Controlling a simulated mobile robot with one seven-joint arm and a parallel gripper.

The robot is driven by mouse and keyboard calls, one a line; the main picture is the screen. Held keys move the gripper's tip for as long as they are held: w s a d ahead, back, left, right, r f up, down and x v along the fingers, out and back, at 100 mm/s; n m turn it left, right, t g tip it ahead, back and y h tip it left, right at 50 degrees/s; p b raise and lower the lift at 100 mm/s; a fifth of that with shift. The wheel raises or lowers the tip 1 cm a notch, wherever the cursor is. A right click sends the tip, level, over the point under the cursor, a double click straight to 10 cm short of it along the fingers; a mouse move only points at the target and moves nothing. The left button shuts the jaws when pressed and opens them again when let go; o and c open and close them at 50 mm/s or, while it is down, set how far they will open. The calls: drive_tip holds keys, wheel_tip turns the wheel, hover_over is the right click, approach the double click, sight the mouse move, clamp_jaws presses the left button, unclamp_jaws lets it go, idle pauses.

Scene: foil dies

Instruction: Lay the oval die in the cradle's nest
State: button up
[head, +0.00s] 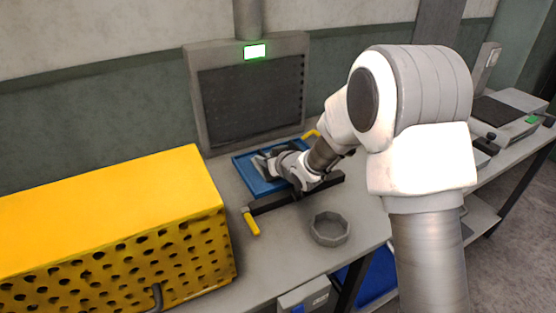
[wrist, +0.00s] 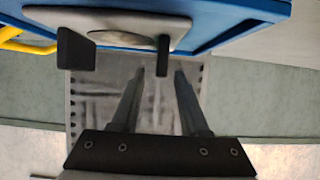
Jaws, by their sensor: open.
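My gripper (wrist: 160,75) is open, its two dark fingers apart, with nothing held between them. In the wrist view a light grey plate (wrist: 70,18) lies in the blue tray (wrist: 225,12). It has two black upright posts, and one post (wrist: 162,55) appears just ahead of the gap between my fingertips; I cannot tell whether they touch. A brownish rounded shape (wrist: 120,38) shows on the plate, partly hidden; I cannot tell if it is the oval die or the nest. In the head view my gripper (head: 268,166) is over the blue tray (head: 245,178), hiding much of it.
A grey panel (head: 250,105) with a lit green display stands behind. A yellow perforated box (head: 110,215) is at left. A grey open dish (head: 329,229) stands in front. Bench space beside it is clear.

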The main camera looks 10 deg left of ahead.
drive_tip(key=v, duration=0.9)
drive_tip(key=shift+s+p, duration=0.2)
drive_tip(key=shift+p, duration=0.1)
drive_tip(key=shift+d+r, duration=0.15)
drive_tip(key=shift+d, duration=0.05)
drive_tip(key=s+d+r+m+h, duration=0.25)
drive_tip(key=s+d+r, duration=0.2)
drive_tip(key=d, duration=0.35)
drive_tip(key=s+d+r+m+h, duration=0.1)
drive_tip(key=s+d+r+h, duration=0.3)
drive_tip(key=d, duration=0.4)
drive_tip(key=s+d+r+m+g, duration=0.1)
drive_tip(key=s+d+m+g, duration=0.1)
drive_tip(key=s, duration=0.8)
drive_tip(key=s+d+r+m+g+h, duration=0.1)
drive_tip(key=s+d, duration=0.4)
drive_tip(key=s, duration=0.5)
drive_tip(key=shift+r+m+g, duration=0.45)
drive_tip(key=shift+r+g, duration=0.05)
drive_tip(key=shift+g, duration=0.3)
drive_tip(key=shift+s+d, duration=0.15)
